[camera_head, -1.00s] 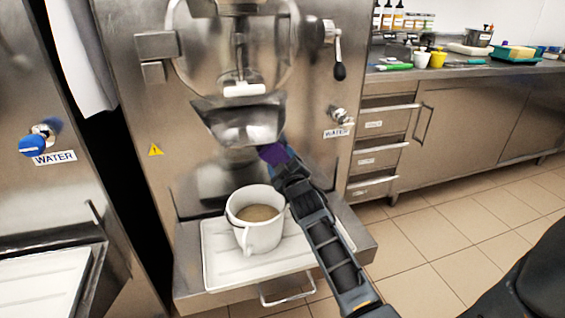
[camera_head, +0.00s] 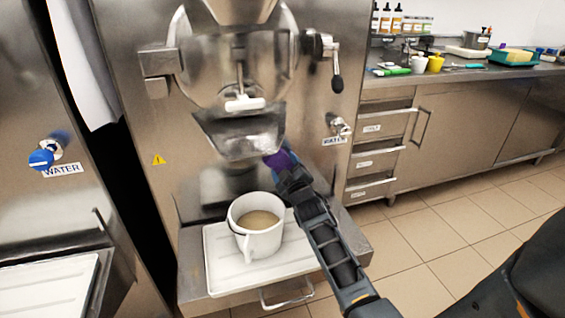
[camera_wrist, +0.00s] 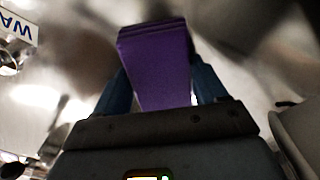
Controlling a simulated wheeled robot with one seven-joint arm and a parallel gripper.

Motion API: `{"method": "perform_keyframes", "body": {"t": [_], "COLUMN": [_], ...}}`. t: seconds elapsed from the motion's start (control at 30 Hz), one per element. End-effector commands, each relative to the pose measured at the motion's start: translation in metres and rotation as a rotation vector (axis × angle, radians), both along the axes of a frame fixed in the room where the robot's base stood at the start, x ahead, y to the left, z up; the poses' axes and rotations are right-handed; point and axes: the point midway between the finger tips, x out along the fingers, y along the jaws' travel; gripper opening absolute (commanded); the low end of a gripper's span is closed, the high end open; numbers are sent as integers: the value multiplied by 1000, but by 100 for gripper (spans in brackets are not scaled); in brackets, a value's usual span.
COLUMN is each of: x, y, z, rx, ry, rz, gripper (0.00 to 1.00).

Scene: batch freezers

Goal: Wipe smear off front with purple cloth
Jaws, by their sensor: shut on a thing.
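The purple cloth (camera_wrist: 157,65) is folded and held between the two fingers of my gripper (camera_wrist: 160,85) in the wrist view. In the head view the cloth (camera_head: 279,160) shows small at the tip of my gripper (camera_head: 288,168), just below and right of the freezer's spout. The freezer front (camera_head: 305,130) is brushed steel. Whether the cloth touches the steel I cannot tell. Dark blurred patches show on the steel in the wrist view, but I cannot tell a smear from a reflection.
A white pitcher (camera_head: 257,238) of tan liquid stands on the white drip tray (camera_head: 222,272), left of my arm. The spout (camera_head: 240,135) hangs above it. A water tap (camera_head: 338,126) and lever handle (camera_head: 337,84) stick out at right. A counter (camera_head: 460,75) stands further right.

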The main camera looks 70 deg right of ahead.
Motion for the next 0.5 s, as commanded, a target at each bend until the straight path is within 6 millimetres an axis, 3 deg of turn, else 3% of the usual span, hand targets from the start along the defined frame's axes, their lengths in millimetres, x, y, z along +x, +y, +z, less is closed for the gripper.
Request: {"method": "perform_keyframes", "body": {"t": [0.5], "x": [-11], "y": [-10], "z": [4], "rx": [-1], "ry": [1], "rz": [-6], "gripper": [47]}}
